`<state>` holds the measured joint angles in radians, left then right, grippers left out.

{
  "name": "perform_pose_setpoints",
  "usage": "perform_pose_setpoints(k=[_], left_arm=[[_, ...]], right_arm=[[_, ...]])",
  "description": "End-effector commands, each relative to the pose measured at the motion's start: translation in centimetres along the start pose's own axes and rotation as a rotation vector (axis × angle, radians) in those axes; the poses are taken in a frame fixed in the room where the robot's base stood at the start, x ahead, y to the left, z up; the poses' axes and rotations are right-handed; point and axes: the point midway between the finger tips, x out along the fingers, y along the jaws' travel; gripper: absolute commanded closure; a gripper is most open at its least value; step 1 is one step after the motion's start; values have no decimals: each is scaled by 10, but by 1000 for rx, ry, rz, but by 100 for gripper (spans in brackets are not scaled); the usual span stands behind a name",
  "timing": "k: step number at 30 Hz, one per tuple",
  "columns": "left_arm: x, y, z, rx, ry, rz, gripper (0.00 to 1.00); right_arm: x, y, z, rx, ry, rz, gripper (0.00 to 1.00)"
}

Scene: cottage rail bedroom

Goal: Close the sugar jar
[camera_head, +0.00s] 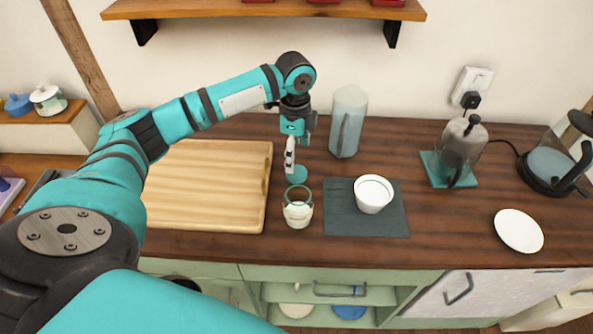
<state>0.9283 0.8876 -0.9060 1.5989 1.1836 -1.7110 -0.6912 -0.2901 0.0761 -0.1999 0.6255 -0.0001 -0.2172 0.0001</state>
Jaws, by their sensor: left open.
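The sugar jar (298,215) stands upright on the dark wooden counter, between the cutting board and the dark mat. Its top is uncovered, with a teal rim and white contents. A small round teal piece, which looks like its lid (297,176), is just behind the jar, apart from its mouth. My left gripper (290,165) points down over the lid, behind the jar, and is open. Its fingers overlap the lid's far side in the picture; I cannot tell whether they touch it. My right gripper is not in view.
A wooden cutting board (210,222) lies left of the jar. A white bowl (373,202) stands on a dark mat (345,224) to the right. A tall grey pitcher (349,115) stands behind, close to my gripper. A grinder-like appliance (461,145), white plate (519,231) and kettle (550,165) are farther right.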

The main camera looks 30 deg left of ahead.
Motion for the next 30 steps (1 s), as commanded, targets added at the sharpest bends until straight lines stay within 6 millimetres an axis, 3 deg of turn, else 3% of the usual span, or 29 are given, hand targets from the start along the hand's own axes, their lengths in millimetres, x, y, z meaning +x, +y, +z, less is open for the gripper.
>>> perform_pose_setpoints(k=[7,16,24,30], left_arm=[[15,0,0,0,0,-1,21],[18,0,0,0,-1,0,21],[56,-1,1,0,0,1,21],[67,-2,2,1,0,-2,21]], right_arm=[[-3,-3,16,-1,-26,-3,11],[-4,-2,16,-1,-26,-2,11],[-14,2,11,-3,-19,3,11],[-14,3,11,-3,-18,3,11]])
